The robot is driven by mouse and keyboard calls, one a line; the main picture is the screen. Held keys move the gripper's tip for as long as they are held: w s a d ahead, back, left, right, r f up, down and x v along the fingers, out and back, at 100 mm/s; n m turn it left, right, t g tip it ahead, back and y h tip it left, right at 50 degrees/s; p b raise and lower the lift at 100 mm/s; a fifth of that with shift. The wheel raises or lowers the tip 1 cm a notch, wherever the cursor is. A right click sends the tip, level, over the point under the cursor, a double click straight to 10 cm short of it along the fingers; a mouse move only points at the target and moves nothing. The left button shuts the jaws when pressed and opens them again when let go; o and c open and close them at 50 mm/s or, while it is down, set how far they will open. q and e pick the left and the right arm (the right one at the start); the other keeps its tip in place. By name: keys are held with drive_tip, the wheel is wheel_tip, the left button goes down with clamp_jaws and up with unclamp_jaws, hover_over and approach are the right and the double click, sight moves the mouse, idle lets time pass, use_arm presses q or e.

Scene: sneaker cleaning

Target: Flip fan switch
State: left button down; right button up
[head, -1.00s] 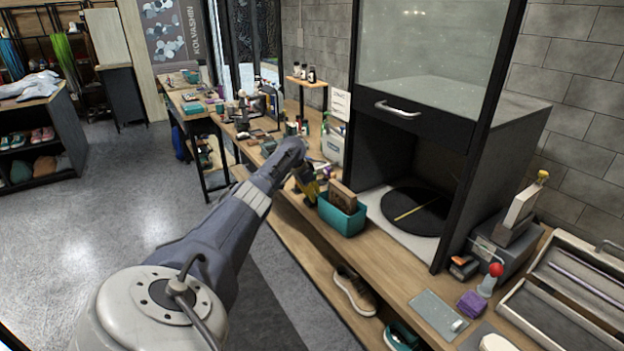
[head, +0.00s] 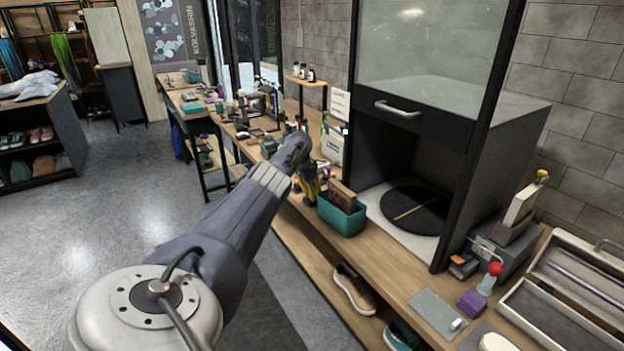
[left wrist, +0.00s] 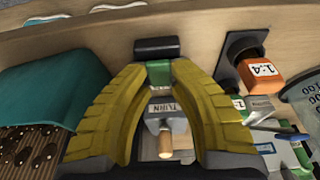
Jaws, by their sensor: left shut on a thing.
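My left gripper (head: 309,186) reaches over the bench just left of the teal box. In the left wrist view its yellow fingers (left wrist: 166,70) close in at the tips on a small green piece (left wrist: 158,74) with a black end. A grey block (left wrist: 167,112) marked "TURN", with a tan peg, shows between the fingers. No switch is clearly labelled as the fan switch. My right gripper is out of view.
The teal box (head: 341,217) with a brown brush stands beside the gripper; it also shows in the left wrist view (left wrist: 62,80). The dark cabinet (head: 405,125) holds a black disc. An orange bottle (left wrist: 262,70) marked "1:4" and other bottles crowd the gripper's right side in the wrist view.

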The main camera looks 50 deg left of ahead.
use_arm(q)
drive_tip(key=c, duration=1.2)
unclamp_jaws()
drive_tip(key=shift+o, duration=0.2)
drive_tip(key=shift+r, duration=0.1)
drive_tip(key=v, duration=1.1)
drive_tip(key=shift+r, duration=0.35)
drive_tip(key=shift+s, duration=0.15)
